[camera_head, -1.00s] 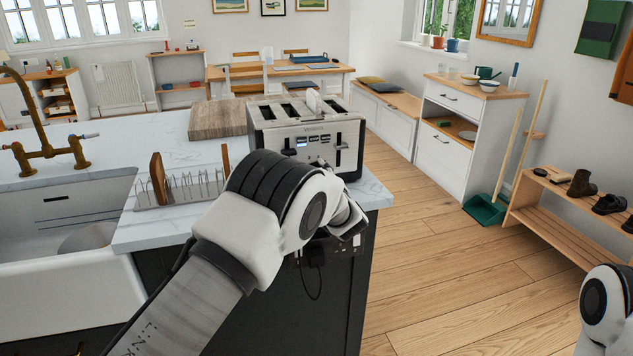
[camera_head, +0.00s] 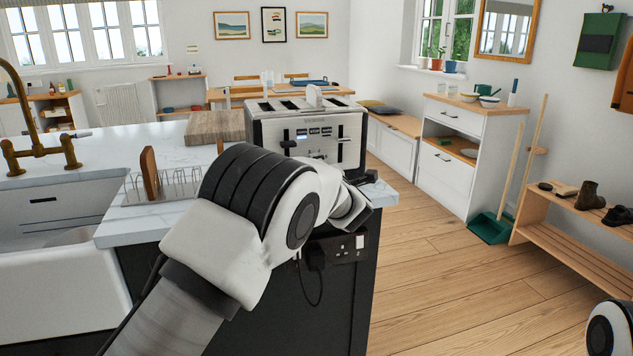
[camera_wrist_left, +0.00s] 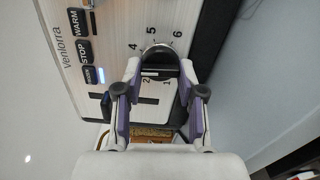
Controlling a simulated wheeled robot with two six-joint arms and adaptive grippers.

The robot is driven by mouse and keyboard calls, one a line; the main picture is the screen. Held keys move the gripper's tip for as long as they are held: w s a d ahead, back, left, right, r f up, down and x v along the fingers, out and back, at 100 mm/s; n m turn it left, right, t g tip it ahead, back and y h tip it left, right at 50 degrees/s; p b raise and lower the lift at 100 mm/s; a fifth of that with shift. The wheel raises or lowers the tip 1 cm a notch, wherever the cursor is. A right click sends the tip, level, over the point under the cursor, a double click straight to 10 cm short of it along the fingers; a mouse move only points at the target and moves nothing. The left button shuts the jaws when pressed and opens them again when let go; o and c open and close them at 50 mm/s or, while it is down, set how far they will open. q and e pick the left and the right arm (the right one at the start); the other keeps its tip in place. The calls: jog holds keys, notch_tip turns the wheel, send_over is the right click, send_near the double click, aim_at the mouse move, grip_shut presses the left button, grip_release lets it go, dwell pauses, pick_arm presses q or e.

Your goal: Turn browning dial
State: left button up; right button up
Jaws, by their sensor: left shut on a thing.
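The steel four-slot toaster (camera_head: 309,125) stands at the worktop's right end, with a pale slice standing up in a slot. The browning dial (camera_wrist_left: 158,54) shows in the left wrist view as a round knob ringed by numbers. My left gripper (camera_wrist_left: 161,68) has a finger on each side of the dial and is shut on it. In the head view my left wrist hides the dial and the fingertips. The dial's pointer is too unclear to read. My right gripper is out of view; only part of that arm shows at the lower right.
A wooden board (camera_head: 215,126) lies left of the toaster, and a wire rack (camera_head: 178,184) stands in front of it. Buttons (camera_wrist_left: 84,49) sit beside the dial on the toaster face. A socket (camera_head: 347,247) is on the cabinet end below. Open floor lies to the right.

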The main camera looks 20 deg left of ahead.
aim_at(313, 124)
pick_arm(q)
jog(key=n+b, duration=0.9)
jog(key=b, duration=0.1)
jog(key=shift+f, duration=0.2)
jog(key=shift+w+r+n+b, duration=0.1)
jog(key=shift+r+n+b, duration=0.1)
jog(key=shift+n+b, duration=1.45)
jog(key=o, duration=1.2)
jog(key=shift+c, duration=0.2)
notch_tip(313, 124, up, 10)
